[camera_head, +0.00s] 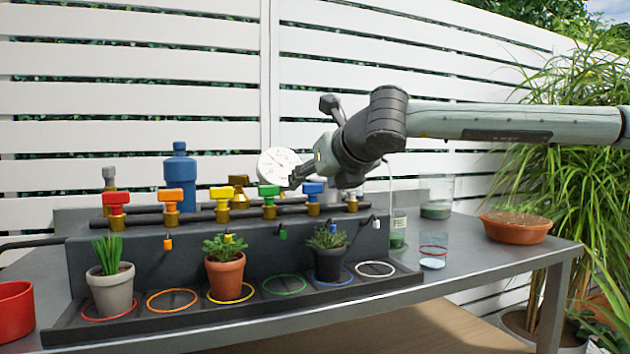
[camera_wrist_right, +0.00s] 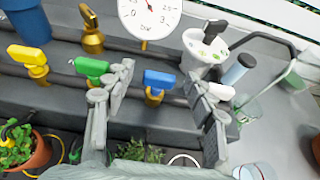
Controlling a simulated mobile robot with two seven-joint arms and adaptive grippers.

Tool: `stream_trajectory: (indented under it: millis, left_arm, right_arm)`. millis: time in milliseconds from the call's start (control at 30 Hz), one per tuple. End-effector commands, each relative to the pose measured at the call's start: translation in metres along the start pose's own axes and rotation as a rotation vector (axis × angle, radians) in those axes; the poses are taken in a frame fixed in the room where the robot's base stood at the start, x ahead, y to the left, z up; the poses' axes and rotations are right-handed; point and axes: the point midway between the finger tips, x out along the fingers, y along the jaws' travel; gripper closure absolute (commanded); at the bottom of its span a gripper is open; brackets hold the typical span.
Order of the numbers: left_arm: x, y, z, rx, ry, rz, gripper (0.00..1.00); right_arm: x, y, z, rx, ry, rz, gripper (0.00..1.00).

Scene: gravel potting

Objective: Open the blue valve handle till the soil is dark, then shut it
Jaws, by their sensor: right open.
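The blue valve handle (camera_head: 313,188) sits on a brass valve on the dark pipe; it also shows in the right wrist view (camera_wrist_right: 159,79). It lies lengthwise much like the green handle (camera_wrist_right: 92,68) beside it. My right gripper (camera_wrist_right: 162,92) is open, its fingers on either side of the blue handle in the picture; I cannot tell if they touch it. In the head view my right gripper (camera_head: 303,172) is close above the handle. A dark pot (camera_head: 330,265) with a grey-green plant stands at the blue ring (camera_head: 333,281). The plant hides its soil. My left gripper is out of view.
Red, orange, yellow (camera_head: 222,194) and white-handled valves share the pipe. A dial gauge (camera_head: 279,165) stands behind the gripper. A terracotta pot (camera_head: 226,279) and a grey pot (camera_head: 110,294) stand at left. Glass beakers (camera_head: 433,252) and a brown bowl (camera_head: 516,227) are at right.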

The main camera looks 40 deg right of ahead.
Motion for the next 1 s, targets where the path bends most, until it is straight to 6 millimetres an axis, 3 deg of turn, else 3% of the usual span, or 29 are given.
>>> stream_trajectory:
  millis: [333,733,1000]
  left_arm:
    - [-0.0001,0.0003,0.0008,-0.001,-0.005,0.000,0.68]
    - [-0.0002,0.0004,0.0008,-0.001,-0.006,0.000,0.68]
    - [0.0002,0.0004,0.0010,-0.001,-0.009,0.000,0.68]
  right_arm:
    - [0.0063,-0.0001,0.0001,0.001,-0.001,0.000,0.45]
    - [0.0061,0.0000,-0.0001,0.000,0.000,0.001,0.93]
    - [0.0060,-0.0004,0.0000,-0.006,0.000,0.024,0.95]
